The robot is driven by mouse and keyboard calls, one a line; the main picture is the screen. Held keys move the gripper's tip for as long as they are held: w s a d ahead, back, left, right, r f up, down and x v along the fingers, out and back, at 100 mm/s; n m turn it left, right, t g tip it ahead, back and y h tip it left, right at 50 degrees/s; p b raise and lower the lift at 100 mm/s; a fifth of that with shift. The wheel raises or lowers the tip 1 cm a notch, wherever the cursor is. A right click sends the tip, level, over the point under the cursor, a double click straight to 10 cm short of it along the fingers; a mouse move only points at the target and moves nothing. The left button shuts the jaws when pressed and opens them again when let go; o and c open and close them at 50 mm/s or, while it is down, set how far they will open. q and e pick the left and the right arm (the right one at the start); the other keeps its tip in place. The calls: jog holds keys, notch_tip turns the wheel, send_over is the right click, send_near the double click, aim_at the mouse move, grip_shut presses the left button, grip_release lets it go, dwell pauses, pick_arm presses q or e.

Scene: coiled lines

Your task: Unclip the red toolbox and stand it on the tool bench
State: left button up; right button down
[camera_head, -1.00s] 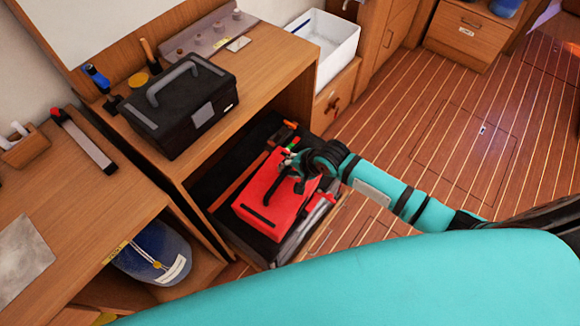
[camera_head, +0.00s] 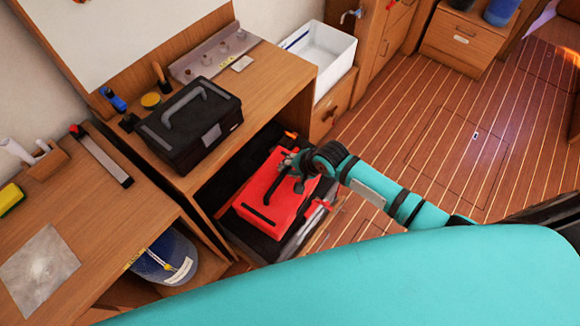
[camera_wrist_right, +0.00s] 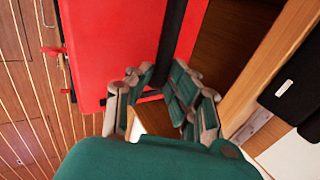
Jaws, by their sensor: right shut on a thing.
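The red toolbox (camera_head: 272,200) sits low in the open bay under the wooden bench, on a dark surface. A black bar runs along its top. My right gripper (camera_head: 297,168) reaches in from the right and is shut on the toolbox's black handle. In the right wrist view, the red toolbox (camera_wrist_right: 115,35) fills the top and the dark handle passes between the fingers of the gripper (camera_wrist_right: 158,88). Small red pieces (camera_wrist_right: 52,50) show beside it; I cannot tell whether they are clips. My left gripper is out of view.
A black toolbox (camera_head: 190,125) stands on the bench top (camera_head: 270,70) above the bay. A second bench (camera_head: 95,235) at left holds a metal plate and a long level-like tool. A white bin (camera_head: 320,52) stands behind. The plank floor (camera_head: 450,130) at right is clear.

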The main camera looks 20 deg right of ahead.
notch_tip(320, 180, up, 13)
jog(key=p, duration=0.6)
jog(key=shift+p, duration=0.3)
dwell(0.4)
notch_tip(320, 180, up, 13)
jog(key=shift+f, duration=0.2)
dwell(0.5)
dwell(0.4)
